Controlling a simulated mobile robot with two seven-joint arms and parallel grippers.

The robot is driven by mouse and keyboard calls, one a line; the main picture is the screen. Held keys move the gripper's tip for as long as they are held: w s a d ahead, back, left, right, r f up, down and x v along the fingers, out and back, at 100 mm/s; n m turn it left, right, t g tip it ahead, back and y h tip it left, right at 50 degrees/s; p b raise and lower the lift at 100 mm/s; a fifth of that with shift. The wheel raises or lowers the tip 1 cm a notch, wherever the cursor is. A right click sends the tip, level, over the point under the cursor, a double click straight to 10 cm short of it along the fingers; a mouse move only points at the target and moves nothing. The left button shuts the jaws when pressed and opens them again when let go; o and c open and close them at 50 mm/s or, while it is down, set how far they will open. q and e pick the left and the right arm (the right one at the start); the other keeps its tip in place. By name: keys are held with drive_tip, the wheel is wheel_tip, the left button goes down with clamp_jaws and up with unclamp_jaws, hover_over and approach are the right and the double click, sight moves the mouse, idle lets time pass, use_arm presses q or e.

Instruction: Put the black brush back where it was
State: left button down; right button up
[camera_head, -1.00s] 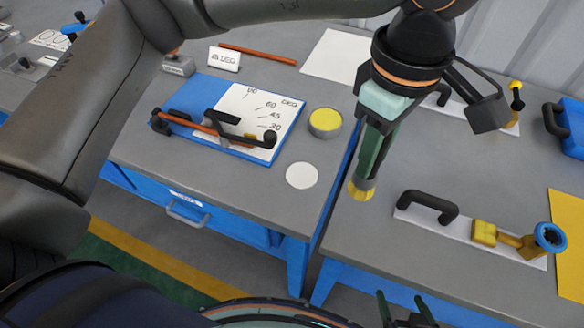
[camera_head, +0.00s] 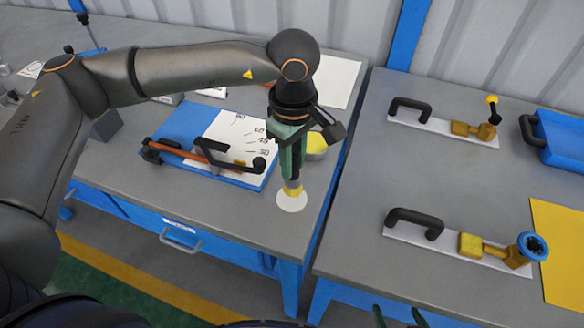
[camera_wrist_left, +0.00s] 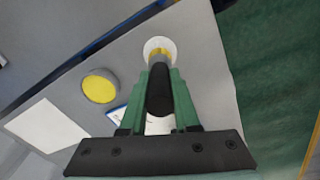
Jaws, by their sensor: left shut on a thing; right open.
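My left gripper (camera_head: 292,172) is shut on the black brush, pointing down over the left table. The brush's yellow tip (camera_head: 293,189) shows below the fingers, over the white round spot (camera_head: 291,202). I cannot tell whether the tip touches it. In the left wrist view the black brush handle (camera_wrist_left: 160,92) sits between the green fingers, its yellow end overlapping the white spot (camera_wrist_left: 152,46). My right gripper (camera_head: 400,316) is open at the bottom edge, mostly cut off.
A round yellow-topped tin (camera_head: 317,143) stands close behind the left gripper. A blue board (camera_head: 180,122) with a clamp bar lies to the left. The right table holds two white plates with black handles (camera_head: 414,222), a yellow sheet (camera_head: 560,240) and a blue bin (camera_head: 556,138).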

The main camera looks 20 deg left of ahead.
use_arm(q)
wheel_tip(320, 180, down, 3)
drive_tip(key=shift+w+a+f, duration=0.1)
drive_tip(key=shift+a+f, duration=0.05)
drive_tip(key=shift+f, duration=0.2)
drive_tip(key=c, duration=1.1)
unclamp_jaws()
drive_tip(key=o, duration=0.5)
drive_tip(key=shift+c, duration=0.2)
drive_tip(key=shift+r, duration=0.25)
wheel_tip(320, 180, up, 12)
drive_tip(key=shift+f, duration=0.1)
